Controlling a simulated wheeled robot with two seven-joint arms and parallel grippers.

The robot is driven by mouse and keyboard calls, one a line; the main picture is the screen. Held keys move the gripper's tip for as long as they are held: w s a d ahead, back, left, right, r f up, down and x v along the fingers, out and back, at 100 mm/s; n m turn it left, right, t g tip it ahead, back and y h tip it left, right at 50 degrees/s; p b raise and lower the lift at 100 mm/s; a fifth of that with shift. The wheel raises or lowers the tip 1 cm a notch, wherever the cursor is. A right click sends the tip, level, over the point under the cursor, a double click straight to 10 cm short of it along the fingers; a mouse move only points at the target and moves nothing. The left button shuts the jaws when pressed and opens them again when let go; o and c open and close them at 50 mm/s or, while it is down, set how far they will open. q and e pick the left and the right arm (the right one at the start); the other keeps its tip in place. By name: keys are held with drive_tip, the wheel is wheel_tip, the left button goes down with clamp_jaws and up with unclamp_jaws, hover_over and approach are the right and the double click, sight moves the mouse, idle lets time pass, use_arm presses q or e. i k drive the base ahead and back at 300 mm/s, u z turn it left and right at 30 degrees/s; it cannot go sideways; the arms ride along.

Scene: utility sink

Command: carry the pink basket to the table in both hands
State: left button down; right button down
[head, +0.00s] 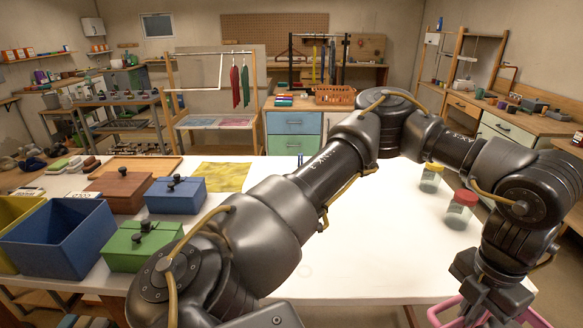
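My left arm reaches across the white table (330,265) and bends down at the right, so its gripper (487,312) is at the lower right edge of the head view. Pink bars (447,308), which look like part of the pink basket, show on both sides of this gripper. Most of the pink thing is cut off by the bottom edge. The fingertips are not clear, so I cannot tell whether they are shut on a pink bar. My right gripper is not in view.
On the table's left stand a blue bin (62,240), green box (140,245), blue box (176,195), brown box (120,189) and yellow cloth (222,177). A red-lidded jar (460,210) and yellow-lidded jar (430,178) stand at right. The table's front middle is clear.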

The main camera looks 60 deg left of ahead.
sight(312, 242)
drive_tip(key=u, duration=0.55)
drive_tip(key=k, duration=0.1)
drive_tip(key=u, duration=0.6)
drive_tip(key=i, duration=1)
drive_tip(key=u, duration=1.2)
